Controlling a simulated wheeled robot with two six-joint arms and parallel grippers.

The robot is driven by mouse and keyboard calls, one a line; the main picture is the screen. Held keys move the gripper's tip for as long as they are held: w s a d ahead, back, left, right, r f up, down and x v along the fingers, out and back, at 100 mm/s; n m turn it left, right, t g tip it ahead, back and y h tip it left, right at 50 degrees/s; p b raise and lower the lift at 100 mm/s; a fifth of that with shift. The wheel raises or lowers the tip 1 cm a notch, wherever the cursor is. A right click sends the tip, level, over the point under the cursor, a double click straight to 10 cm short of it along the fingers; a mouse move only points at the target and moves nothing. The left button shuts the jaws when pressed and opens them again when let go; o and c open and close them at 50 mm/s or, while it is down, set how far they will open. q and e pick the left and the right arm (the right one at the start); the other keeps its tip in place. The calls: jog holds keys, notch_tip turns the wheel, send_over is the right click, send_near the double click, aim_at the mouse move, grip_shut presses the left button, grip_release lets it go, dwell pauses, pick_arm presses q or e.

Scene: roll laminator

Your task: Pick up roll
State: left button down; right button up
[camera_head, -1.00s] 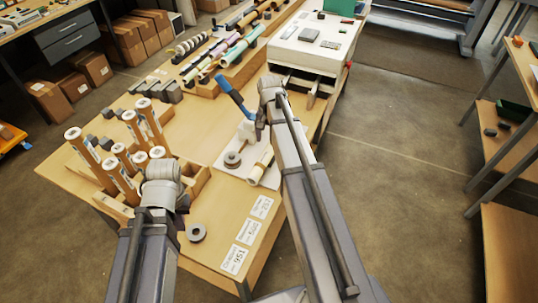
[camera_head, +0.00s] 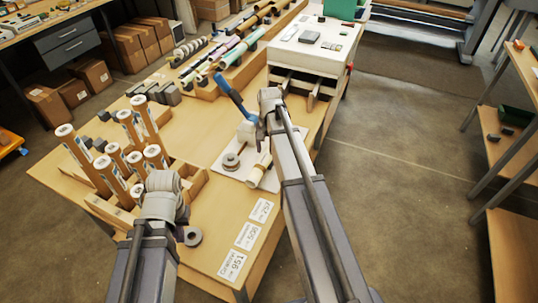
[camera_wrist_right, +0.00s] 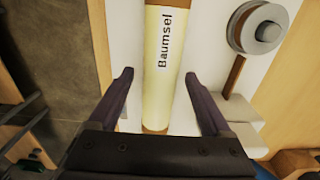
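A pale cream roll (camera_head: 259,171) with a white label reading "Baumsel" lies on a white board (camera_head: 228,172) near the table's front. In the right wrist view the roll (camera_wrist_right: 163,107) runs up the picture between my right gripper's (camera_wrist_right: 157,78) fingers. That gripper is open, with a gap on both sides of the roll. In the head view its arm comes from the lower right and partly hides its fingers. My left gripper (camera_head: 172,222) is beside the brown upright rolls at the left; its fingers are mostly hidden behind the wrist.
Several brown rolls (camera_head: 116,160) stand in a wooden holder. Printed labels (camera_head: 246,236) lie along the front edge. A white machine (camera_head: 304,52) stands behind.

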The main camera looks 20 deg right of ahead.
grip_shut()
dwell(0.4)
dwell(0.4)
